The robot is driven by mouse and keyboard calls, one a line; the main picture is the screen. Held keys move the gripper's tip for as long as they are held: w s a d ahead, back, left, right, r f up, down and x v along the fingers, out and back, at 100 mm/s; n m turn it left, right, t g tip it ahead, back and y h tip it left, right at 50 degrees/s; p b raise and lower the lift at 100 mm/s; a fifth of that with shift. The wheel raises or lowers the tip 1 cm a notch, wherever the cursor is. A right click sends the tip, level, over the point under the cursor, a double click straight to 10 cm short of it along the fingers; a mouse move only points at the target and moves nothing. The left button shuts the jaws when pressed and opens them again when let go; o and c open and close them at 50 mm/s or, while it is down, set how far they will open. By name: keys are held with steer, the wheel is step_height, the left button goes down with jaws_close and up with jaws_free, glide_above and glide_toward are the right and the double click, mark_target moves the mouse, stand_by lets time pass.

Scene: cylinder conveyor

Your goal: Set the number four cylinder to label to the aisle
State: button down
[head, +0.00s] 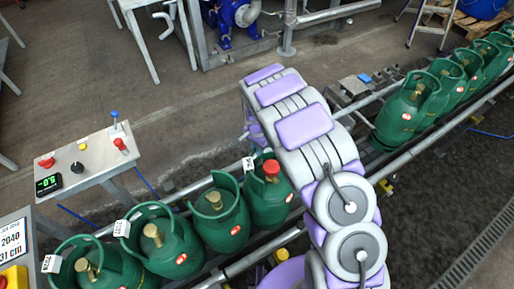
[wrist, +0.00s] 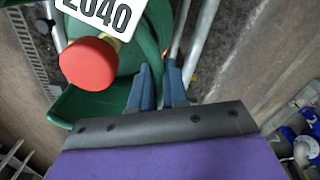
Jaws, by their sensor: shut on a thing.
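The red-capped green cylinder (head: 268,205) stands on the conveyor at the right end of the near row, just left of my arm. A small white tag shows on its collar. In the wrist view its red cap (wrist: 88,64) and its white tag (wrist: 100,12), reading 2040, are close up at the upper left. My gripper (wrist: 158,72) has its blue fingers shut on the rim of that cylinder's green collar. In the head view my arm hides the fingers. A sign (head: 11,240) at the left edge also reads 2040, with 31 cm below it.
Three brass-valved green cylinders (head: 220,213) stand in line to the left, with white tags on some. More green cylinders (head: 402,112) stand farther along the conveyor at right. A control panel (head: 85,160) is at left. Floor beyond the conveyor (head: 190,110) is mostly open.

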steer(key=shift+w+d+m, duration=0.1)
steer(key=shift+d+m, duration=0.05)
steer(key=shift+m, duration=0.15)
stand_by(0.4)
steer(key=shift+w+d+m+p, duration=0.3)
steer(key=shift+d+m+p, duration=0.15)
steer(key=shift+m, duration=0.25)
steer(key=shift+w+d+m+p, duration=0.3)
steer(key=shift+d+m, duration=0.15)
steer(key=shift+m, duration=0.25)
steer(key=d+m, duration=0.1)
steer(key=m, duration=0.1)
steer(key=d+m, duration=0.2)
steer(key=shift+w+d+m+p, duration=0.1)
steer(key=shift+w+m+p, duration=0.2)
steer(key=shift+w, duration=0.1)
steer(key=d+m, duration=0.2)
steer(key=m, duration=0.1)
steer(key=shift+d, duration=0.15)
steer(key=shift+s+d+m, duration=0.2)
steer(key=shift+d+m, duration=0.2)
steer(key=shift+m, duration=0.25)
steer(key=shift+s+d+m, duration=0.15)
steer(key=shift+d+m, duration=0.2)
steer(key=shift+m, duration=0.3)
steer(key=c, duration=1.3)
jaws_free()
steer(key=shift+w, duration=0.1)
steer(key=shift+o, duration=0.4)
